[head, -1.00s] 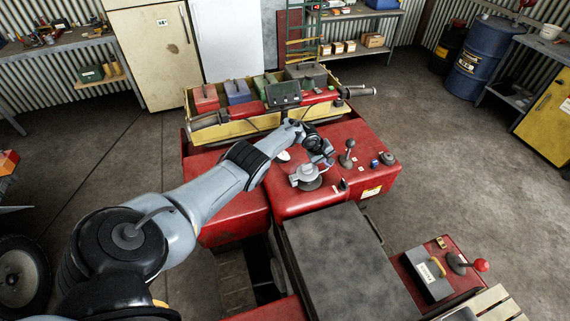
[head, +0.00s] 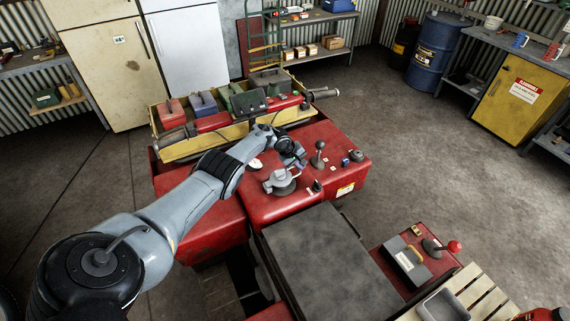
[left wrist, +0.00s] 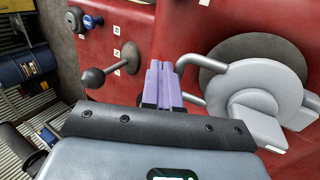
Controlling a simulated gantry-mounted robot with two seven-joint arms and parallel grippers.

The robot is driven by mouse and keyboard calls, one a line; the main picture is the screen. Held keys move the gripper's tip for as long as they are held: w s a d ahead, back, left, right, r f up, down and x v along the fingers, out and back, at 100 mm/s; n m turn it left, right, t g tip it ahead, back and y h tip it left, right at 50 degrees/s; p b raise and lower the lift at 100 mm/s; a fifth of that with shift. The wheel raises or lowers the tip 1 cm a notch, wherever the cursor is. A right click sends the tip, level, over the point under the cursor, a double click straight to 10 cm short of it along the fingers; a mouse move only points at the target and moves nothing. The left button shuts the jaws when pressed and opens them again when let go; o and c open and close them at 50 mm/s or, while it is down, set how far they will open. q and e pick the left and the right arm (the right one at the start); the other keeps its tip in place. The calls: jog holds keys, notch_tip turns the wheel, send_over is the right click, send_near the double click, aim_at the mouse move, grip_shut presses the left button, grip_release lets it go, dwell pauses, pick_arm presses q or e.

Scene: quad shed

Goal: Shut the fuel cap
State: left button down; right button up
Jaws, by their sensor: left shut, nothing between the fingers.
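The fuel cap (head: 281,183) is a round grey piece with a silver part and a bar handle, on top of the red quad body (head: 325,140). In the left wrist view the cap (left wrist: 262,62) fills the right side: a grey disc with a lighter block against it and a bent bar reaching left. I cannot tell how far the cap is open. My left gripper (head: 301,162) is close beside the cap, on its far right side. Its purple fingers (left wrist: 160,84) are shut and empty, just left of the bar; whether they touch it is unclear. My right gripper is not in view.
A lever with a round knob (head: 319,150) and small knobs (head: 356,156) stand right of the cap. A yellow front rack (head: 177,148) with boxes and the handlebar lie beyond. The dark seat (head: 325,262) is nearer. Floor to the right is clear.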

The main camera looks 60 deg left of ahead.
pick_arm(q)
notch_tip(320, 180, up, 12)
jog(key=r+p, duration=0.1)
jog(key=p, duration=0.6)
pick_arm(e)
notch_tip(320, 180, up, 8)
pick_arm(q)
jog(key=s+d+r+g+y+b, duration=0.3)
jog(key=s+g+b, duration=0.1)
jog(key=s, duration=0.1)
pick_arm(e)
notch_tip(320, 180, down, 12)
jog(key=b, duration=0.7)
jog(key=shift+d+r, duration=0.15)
pick_arm(q)
jog(key=shift+y, duration=0.3)
jog(key=shift+w+d+f+b+x, duration=0.15)
jog(key=shift+d+x, duration=0.25)
jog(key=shift+x, duration=2.05)
jog(key=shift+w+d+b+x, duration=0.1)
jog(key=shift+w+d+x, duration=0.25)
jog(key=shift+x, duration=2.1)
jog(key=shift+w+d+f+b+x, duration=0.15)
jog(key=shift+d+x, duration=0.25)
jog(key=shift+x, duration=2.05)
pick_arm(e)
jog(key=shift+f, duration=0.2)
